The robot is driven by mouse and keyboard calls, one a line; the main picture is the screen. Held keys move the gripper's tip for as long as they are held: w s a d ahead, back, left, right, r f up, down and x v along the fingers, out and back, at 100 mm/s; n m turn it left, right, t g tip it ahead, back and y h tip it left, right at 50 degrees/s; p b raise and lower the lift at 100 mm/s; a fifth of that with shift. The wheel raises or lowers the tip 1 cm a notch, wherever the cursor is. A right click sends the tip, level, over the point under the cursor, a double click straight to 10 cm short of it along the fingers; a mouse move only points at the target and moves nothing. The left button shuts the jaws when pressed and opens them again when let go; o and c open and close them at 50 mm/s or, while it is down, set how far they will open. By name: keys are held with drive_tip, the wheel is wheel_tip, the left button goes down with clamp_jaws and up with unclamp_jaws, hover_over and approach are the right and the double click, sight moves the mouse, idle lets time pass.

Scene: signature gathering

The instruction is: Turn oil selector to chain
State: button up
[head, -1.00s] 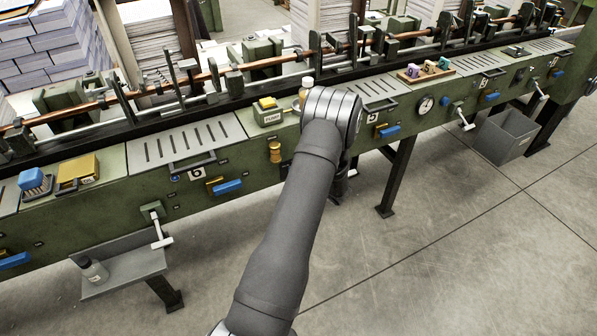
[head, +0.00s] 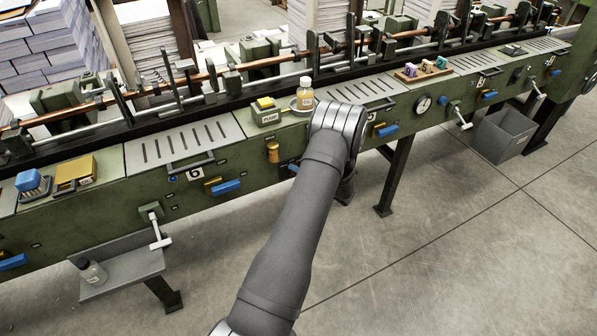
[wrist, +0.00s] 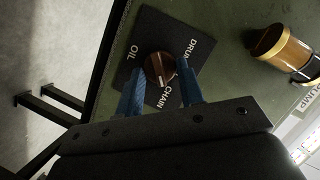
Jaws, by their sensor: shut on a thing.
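The oil selector is a round brown knob (wrist: 158,66) on a black plate (wrist: 150,35) marked OIL, DRUM and CHAIN in the wrist view. A light mark on the knob's lower right edge faces roughly toward the word CHAIN. My gripper (wrist: 161,75) has its two blue fingers on either side of the knob, shut on it. The fingers hide part of the plate. In the head view my arm covers most of my gripper; a bit of blue and the dark plate (head: 285,164) show just left of my wrist.
An amber fitting (wrist: 285,47) stands close beside the plate; it also shows in the head view (head: 273,152). On the ledge above are a yellow-topped PUMP box (head: 267,112) and a bottle (head: 305,95). Blue-handled levers (head: 226,186) line the green front. The floor in front is open.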

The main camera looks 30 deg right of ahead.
drive_tip(key=o, duration=1)
drive_tip(key=v, duration=1.7)
drive_tip(key=shift+s+d, duration=0.1)
drive_tip(key=shift+s, duration=0.05)
drive_tip(key=x, duration=1.7)
drive_tip(key=shift+w, duration=0.2)
drive_tip(key=shift+s, duration=0.1)
